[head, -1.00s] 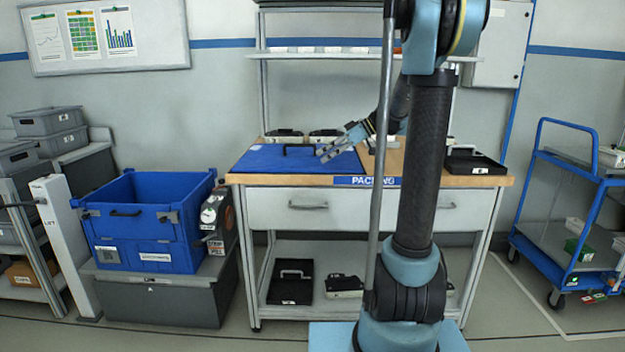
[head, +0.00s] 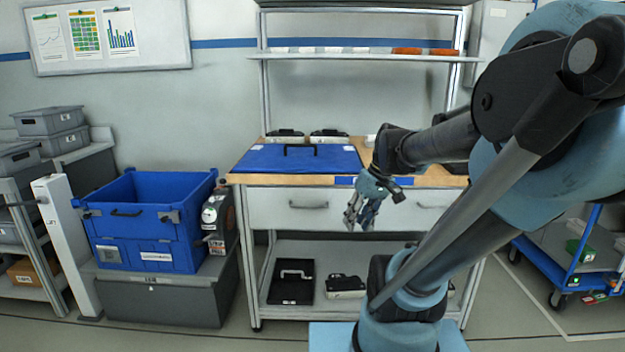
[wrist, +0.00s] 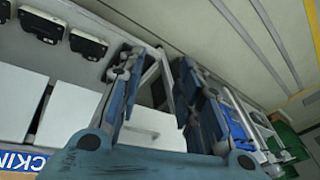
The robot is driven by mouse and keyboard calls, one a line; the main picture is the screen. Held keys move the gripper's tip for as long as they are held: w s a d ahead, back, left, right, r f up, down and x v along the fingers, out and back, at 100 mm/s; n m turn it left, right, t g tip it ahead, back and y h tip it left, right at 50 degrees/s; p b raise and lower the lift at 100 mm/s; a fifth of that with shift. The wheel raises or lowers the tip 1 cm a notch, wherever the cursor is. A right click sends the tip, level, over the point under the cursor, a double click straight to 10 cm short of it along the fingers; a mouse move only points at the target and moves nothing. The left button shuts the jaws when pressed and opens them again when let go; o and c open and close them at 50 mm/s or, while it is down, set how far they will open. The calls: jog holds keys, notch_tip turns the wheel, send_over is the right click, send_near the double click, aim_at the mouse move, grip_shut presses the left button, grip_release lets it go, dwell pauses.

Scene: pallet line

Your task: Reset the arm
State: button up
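My gripper (head: 361,213) hangs in front of the packing bench's drawers in the head view, fingers pointing down and apart from the bench. In the wrist view its two blue-grey fingers (wrist: 160,95) stand apart with a clear gap and nothing between them. It is open and empty. My arm is folded on the right of the head view and hides the right part of the bench.
The packing bench (head: 228,180) carries a blue mat (head: 262,159) with a black handle-like item (head: 300,147) on it. A blue crate (head: 150,242) stands on a grey box at left. A blue trolley (head: 550,262) is at right. Trays lie on the lower shelf (head: 320,255).

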jog(key=s+d+f+m+h, duration=0.3)
jog(key=s+d+f+m, duration=0.1)
jog(key=s+d+f, duration=0.2)
jog(key=shift+s+f+t, duration=0.3)
jog(key=shift+s+f, duration=0.4)
jog(key=shift+s, duration=0.2)
jog(key=shift+w+f, duration=0.2)
jog(key=shift+w, duration=0.25)
